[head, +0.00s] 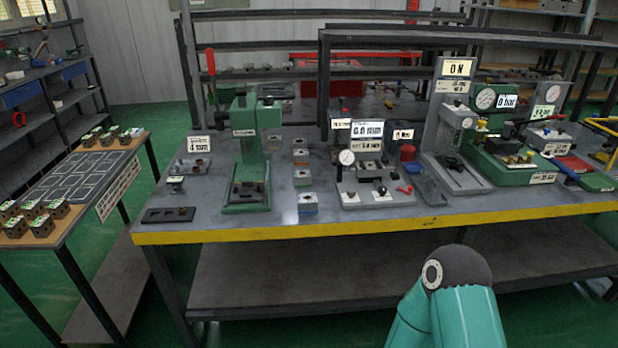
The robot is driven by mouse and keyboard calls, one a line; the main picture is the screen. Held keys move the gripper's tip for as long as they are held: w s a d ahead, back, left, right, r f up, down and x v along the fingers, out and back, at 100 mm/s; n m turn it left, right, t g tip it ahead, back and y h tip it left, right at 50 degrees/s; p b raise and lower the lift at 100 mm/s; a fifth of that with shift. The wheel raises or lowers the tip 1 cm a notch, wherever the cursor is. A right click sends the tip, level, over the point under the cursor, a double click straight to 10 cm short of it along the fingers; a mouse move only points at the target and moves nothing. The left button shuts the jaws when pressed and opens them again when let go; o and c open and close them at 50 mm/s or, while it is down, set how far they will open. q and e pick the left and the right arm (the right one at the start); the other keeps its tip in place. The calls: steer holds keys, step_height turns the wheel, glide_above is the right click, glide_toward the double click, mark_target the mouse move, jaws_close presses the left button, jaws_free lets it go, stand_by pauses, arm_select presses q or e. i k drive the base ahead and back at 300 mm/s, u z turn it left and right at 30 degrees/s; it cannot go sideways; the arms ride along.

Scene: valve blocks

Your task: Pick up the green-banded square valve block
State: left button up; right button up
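Small valve blocks stand on the side table at the left. Several with green and white tops (105,137) stand in a group at its far end. Several brownish blocks with green on top (42,226) stand at its near end. At this size I cannot tell which one is square with a green band. Neither gripper is in view. A teal arm part of mine shows at the bottom right, without its gripper.
The side table (75,183) has a dark middle with white outlined boxes, free of blocks. The long workbench (300,225) has a yellow front edge. It carries a green press (247,150), a gauge fixture (368,178) and a green test unit (515,160).

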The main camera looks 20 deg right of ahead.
mark_target(300, 180)
steer(key=i, duration=0.9)
steer(key=u, duration=0.05)
